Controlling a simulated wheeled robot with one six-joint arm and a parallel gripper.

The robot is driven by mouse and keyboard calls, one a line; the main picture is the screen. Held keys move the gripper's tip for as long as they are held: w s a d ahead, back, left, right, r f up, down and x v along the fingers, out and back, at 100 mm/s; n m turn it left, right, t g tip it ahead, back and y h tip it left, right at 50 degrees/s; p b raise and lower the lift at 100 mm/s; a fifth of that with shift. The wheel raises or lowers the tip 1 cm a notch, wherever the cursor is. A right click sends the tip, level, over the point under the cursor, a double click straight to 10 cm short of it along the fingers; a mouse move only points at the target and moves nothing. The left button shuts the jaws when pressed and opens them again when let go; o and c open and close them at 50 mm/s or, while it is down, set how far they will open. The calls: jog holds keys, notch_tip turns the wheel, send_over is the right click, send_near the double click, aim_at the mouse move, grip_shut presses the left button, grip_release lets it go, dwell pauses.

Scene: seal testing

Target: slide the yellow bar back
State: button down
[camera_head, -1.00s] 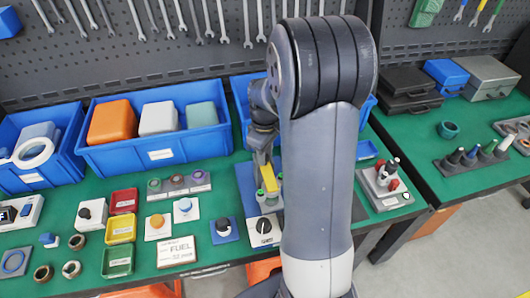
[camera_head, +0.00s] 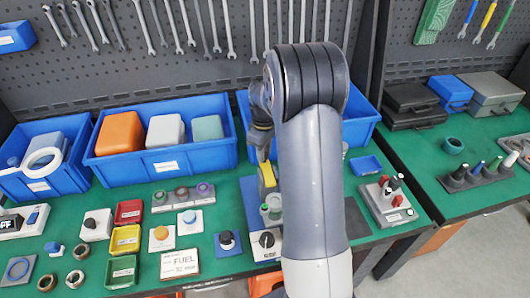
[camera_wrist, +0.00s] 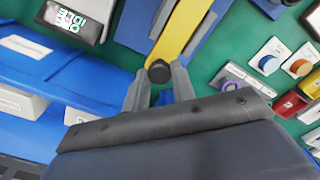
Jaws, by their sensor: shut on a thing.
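The yellow bar (camera_wrist: 184,28) lies on a grey and blue fixture in the wrist view, with a dark round knob (camera_wrist: 159,71) at its near end. My gripper (camera_wrist: 156,88) is shut on this knob, one finger on each side. In the head view the yellow bar (camera_head: 267,178) shows just below my gripper (camera_head: 262,152), left of my upright arm link. The blue base plate (camera_head: 252,198) lies under it. Greenish-grey round pieces (camera_head: 271,207) stand in front of the bar. My arm hides the fixture's right part.
Blue bins (camera_head: 165,160) stand along the back of the green bench, close to my gripper. A switch box with a black knob (camera_head: 266,241) is in front of the fixture. A small display (camera_wrist: 72,22) shows at upper left in the wrist view.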

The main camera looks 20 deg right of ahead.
jog(key=c, duration=1.2)
grip_release()
jog(key=shift+w, duration=0.25)
jog(key=shift+o, duration=0.2)
notch_tip(320, 180, up, 11)
jog(key=b, duration=0.1)
jog(key=shift+f, duration=0.1)
notch_tip(320, 180, down, 10)
jog(key=shift+s+f+p, duration=0.1)
jog(key=shift+p, duration=0.45)
jog(key=shift+s+a+f, duration=0.1)
jog(key=shift+s+f, duration=0.05)
jog(key=shift+s, duration=0.4)
jog(key=shift+s+a+f, duration=0.1)
jog(key=shift+s+f, duration=0.05)
jog(key=shift+s, duration=0.35)
jog(key=shift+s+b, duration=0.3)
jog(key=shift+s, duration=0.05)
jog(key=shift+w, duration=0.1)
